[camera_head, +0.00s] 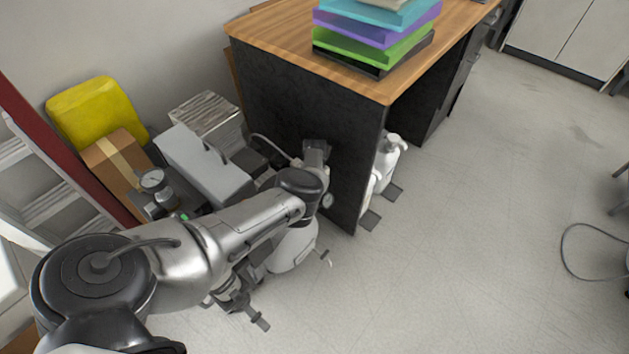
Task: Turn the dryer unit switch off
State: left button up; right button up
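My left arm comes in from the lower left and reaches toward the desk's dark side panel. Its gripper (316,152) is a small dark shape beside that panel, and I cannot make out its fingers or their gap. A grey box-shaped unit (205,163) with a dark handle stands on the floor left of the gripper; it may be the dryer unit. A small green light (183,216) shows just above my forearm. No switch can be made out, and my arm hides part of the equipment. My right gripper is out of view.
A white compressor tank (295,246) stands partly behind my arm. A pressure gauge (152,179), a cardboard box (112,168) and a yellow container (97,110) are at left. The desk (300,130) carries stacked coloured trays (376,36). The floor at right is mostly clear.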

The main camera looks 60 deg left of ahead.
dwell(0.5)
pick_arm(q)
jog(key=o, duration=0.9)
jog(key=shift+r+p, duration=4.3)
jog(key=shift+r, duration=2.65)
